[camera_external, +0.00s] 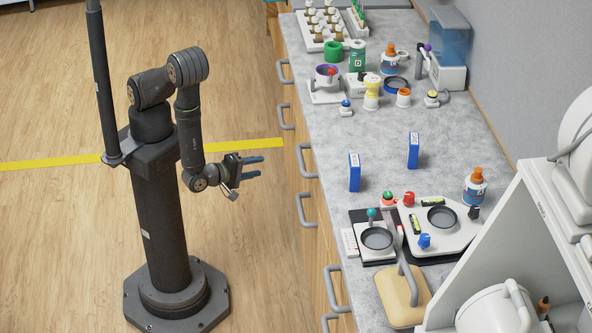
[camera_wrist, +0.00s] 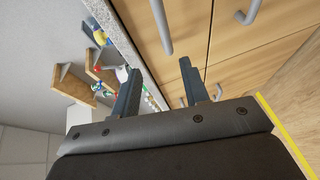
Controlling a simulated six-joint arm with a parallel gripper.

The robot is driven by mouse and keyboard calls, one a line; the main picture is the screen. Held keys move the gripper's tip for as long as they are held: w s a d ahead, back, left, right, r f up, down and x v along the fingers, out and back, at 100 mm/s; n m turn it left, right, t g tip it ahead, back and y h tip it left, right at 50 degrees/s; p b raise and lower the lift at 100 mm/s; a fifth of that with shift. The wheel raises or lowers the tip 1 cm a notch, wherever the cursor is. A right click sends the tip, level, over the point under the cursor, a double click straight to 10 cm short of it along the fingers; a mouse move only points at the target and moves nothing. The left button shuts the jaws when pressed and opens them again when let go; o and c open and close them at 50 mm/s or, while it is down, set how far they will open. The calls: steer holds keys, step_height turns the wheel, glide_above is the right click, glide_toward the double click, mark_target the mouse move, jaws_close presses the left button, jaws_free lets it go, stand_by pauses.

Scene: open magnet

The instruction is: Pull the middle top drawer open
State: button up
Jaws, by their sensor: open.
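The wooden cabinet front carries grey bar handles. The handle (camera_external: 305,160) of what looks like the middle top drawer is just right of my gripper (camera_external: 251,167) in the external view. My gripper is open and empty, its two fingers pointing toward the cabinet, with a gap to the handle. In the wrist view a grey handle (camera_wrist: 162,27) lies beyond the fingertips of my gripper (camera_wrist: 159,68), roughly in line with the gap between them. The drawer fronts look closed and flush.
Another handle (camera_external: 307,211) is below, and others run along the cabinet. The grey countertop (camera_external: 370,130) above holds blue boxes (camera_external: 354,172), bottles and small devices. A yellow strip (camera_external: 55,163) crosses the floor. The floor between arm and cabinet is clear.

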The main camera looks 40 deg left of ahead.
mark_target(300, 160)
steer(key=x, duration=1.1)
steer(key=f+x, duration=0.1)
steer(key=x, duration=0.5)
steer(key=shift+w+d, duration=0.1)
steer(key=shift+w, duration=0.1)
jaws_close()
